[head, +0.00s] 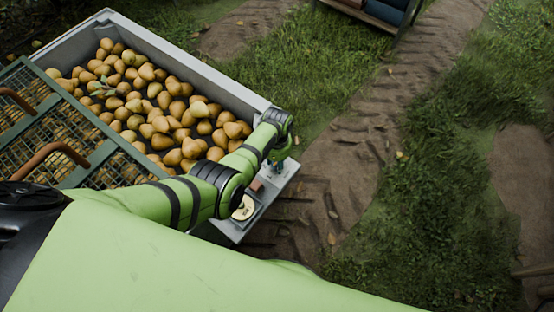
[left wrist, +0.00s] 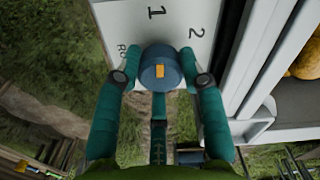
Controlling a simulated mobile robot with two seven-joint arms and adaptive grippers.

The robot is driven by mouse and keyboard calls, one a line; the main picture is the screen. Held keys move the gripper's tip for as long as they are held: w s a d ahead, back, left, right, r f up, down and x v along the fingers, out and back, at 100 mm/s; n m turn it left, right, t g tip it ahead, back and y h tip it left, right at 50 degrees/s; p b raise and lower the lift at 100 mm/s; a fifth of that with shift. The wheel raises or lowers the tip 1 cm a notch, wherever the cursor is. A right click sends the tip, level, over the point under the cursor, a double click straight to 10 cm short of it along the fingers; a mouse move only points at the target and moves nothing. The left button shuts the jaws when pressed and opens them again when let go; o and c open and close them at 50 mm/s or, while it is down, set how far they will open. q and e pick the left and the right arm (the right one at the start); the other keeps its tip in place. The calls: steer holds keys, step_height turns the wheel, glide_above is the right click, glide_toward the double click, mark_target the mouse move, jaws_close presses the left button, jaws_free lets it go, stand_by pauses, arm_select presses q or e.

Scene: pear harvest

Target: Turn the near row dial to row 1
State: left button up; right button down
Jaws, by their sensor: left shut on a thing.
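The dial is a blue-grey round knob (left wrist: 160,68) with a short orange mark on the side facing the camera. It stands in front of a white plate (left wrist: 140,22) printed with 1 and 2 and partly hidden letters. In the left wrist view, the 1 is straight above the knob and the 2 is up to the right. My left gripper (left wrist: 162,78) is shut on the knob, one teal finger on each side. In the head view, my left gripper (head: 277,162) is at the grey shelf by the crate's corner, and the knob is hidden there. My right gripper is not in view.
A grey crate (head: 190,62) full of pears stands left of the shelf (head: 238,232). A round cream disc (head: 243,208) sits on the shelf beside my arm. Wire-mesh panels (head: 55,130) lie at the left. Grass and a dirt track are open on the right.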

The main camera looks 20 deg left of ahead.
arm_select(q)
steer(key=shift+w+r+n, duration=0.1)
steer(key=shift+w+n, duration=0.15)
steer(key=shift+n, duration=0.15)
steer(key=o, duration=1.1)
steer(key=shift+o, duration=0.2)
steer(key=shift+s, duration=0.1)
step_height(320, 180, up, 12)
stand_by(0.3)
